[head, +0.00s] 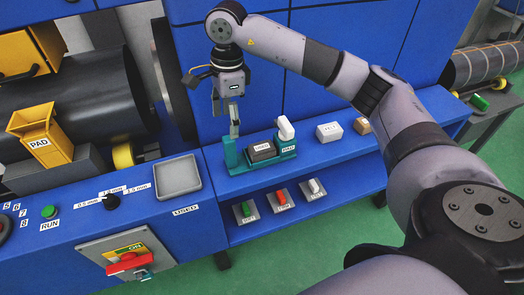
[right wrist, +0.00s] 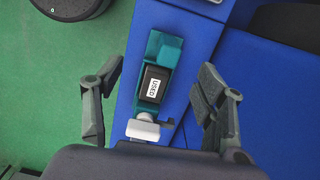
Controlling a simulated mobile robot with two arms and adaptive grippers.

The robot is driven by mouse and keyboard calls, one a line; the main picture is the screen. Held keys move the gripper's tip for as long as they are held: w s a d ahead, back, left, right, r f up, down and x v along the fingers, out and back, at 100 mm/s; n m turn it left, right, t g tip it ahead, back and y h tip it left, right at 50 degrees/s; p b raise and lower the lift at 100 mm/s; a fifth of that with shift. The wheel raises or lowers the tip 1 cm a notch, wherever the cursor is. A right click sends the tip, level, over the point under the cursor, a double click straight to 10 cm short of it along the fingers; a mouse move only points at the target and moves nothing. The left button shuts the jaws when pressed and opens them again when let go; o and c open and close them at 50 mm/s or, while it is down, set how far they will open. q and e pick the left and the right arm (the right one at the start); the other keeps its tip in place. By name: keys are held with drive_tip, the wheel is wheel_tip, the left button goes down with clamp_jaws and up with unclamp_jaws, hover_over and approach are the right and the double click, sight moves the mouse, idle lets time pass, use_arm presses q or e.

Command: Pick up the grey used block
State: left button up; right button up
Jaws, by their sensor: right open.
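The grey used block (head: 262,150) is dark, with a white label reading USED. It sits in a teal holder (head: 231,157) on the blue shelf; in the right wrist view the block (right wrist: 152,86) lies in the holder (right wrist: 163,48) between my fingers' lines. A white knob (head: 285,128) stands at the holder's right end and also shows in the right wrist view (right wrist: 143,130). My right gripper (head: 226,116) is open and empty, pointing down, above and near the holder's left end in the head view. My left gripper is out of view.
A grey tray (head: 178,190) beside a USED label sits on the blue console to the left. A white block (head: 329,131) and a tan block (head: 362,125) stand right of the holder. Green, red and white switches (head: 280,200) lie on the lower shelf.

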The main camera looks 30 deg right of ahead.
drive_tip(key=d+r+h, duration=0.2)
drive_tip(key=d, duration=0.4)
drive_tip(key=p, duration=0.3)
hover_over(262, 147)
drive_tip(key=a, duration=0.2)
drive_tip(key=shift+m, duration=0.4)
drive_tip(key=f, duration=1)
drive_tip(key=shift+w+d+f, duration=0.15)
drive_tip(key=shift+d+f, duration=0.1)
drive_tip(key=shift+f, duration=0.4)
drive_tip(key=shift+d+f+p, duration=0.2)
drive_tip(key=shift+f+p, duration=0.2)
drive_tip(key=shift+f, duration=0.15)
drive_tip(key=f, duration=0.1)
drive_tip(key=d+f+p, duration=0.1)
drive_tip(key=f, duration=0.1)
drive_tip(key=shift+f, duration=0.65)
drive_tip(key=c, duration=1.2)
